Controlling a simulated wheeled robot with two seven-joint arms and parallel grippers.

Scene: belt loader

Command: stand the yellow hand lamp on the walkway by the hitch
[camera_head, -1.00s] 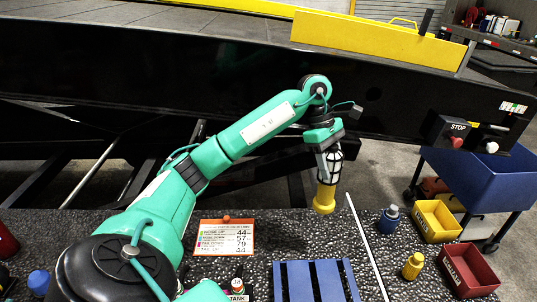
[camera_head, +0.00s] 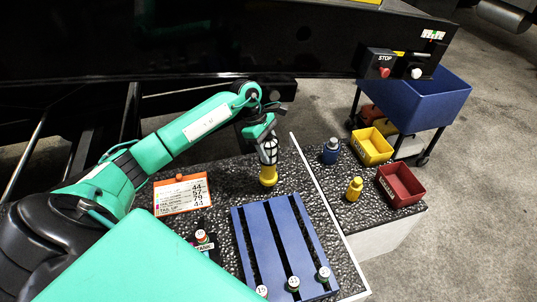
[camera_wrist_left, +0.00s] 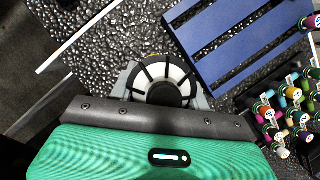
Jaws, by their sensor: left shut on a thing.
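The yellow hand lamp (camera_head: 268,178) has a yellow base and a black cage over a white lens. My left gripper (camera_head: 267,140) is shut on its caged upper part and holds it roughly upright, base down, over the dark pebbled walkway (camera_head: 235,178). I cannot tell whether the base touches the surface. I cannot make out a hitch. My right gripper is not in view.
A blue slatted pallet (camera_head: 250,235) and an orange-edged sign (camera_head: 182,196) flank the lamp. A white strip (camera_head: 322,204) runs to its right. Beyond it stand a blue bottle (camera_head: 331,152), a yellow bottle (camera_head: 354,188), a yellow bin (camera_head: 371,148) and a red bin (camera_head: 401,186).

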